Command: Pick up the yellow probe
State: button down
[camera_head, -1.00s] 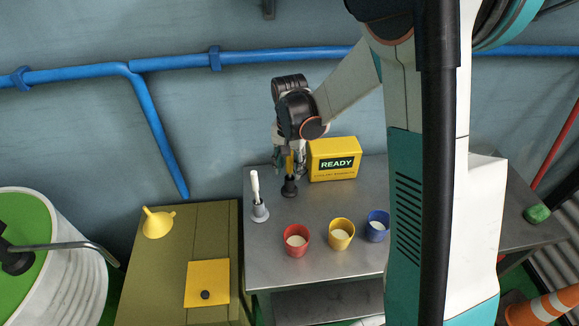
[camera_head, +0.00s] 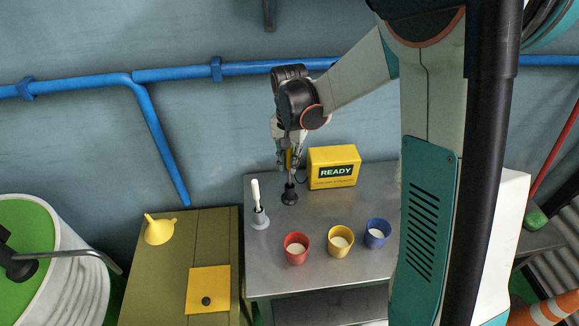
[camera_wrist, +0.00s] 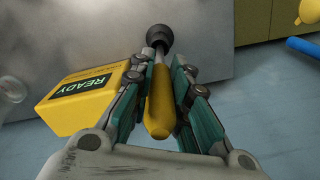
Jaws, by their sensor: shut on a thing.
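The yellow probe (camera_wrist: 160,100) stands between the two fingers of my gripper (camera_wrist: 160,64) in the wrist view, with the fingers shut on it. Its far end meets a dark round stand (camera_wrist: 158,36). In the head view the probe (camera_head: 288,160) is upright and mostly hidden by my gripper (camera_head: 288,165). The dark stand (camera_head: 289,196) rests on the metal cart top right below it. I cannot tell whether the probe's lower end is seated in the stand or raised from it.
A yellow READY box (camera_head: 333,167) stands close to the right of my gripper. A white probe in a grey stand (camera_head: 260,217) is to the left. Red (camera_head: 297,249), yellow (camera_head: 340,241) and blue (camera_head: 377,233) cups stand nearer the front of the cart (camera_head: 275,278).

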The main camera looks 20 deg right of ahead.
notch_tip(320, 180, up, 15)
jog(key=p, duration=0.3)
jog(key=shift+f+p, duration=0.15)
jog(key=shift+p, duration=0.25)
dwell(0.6)
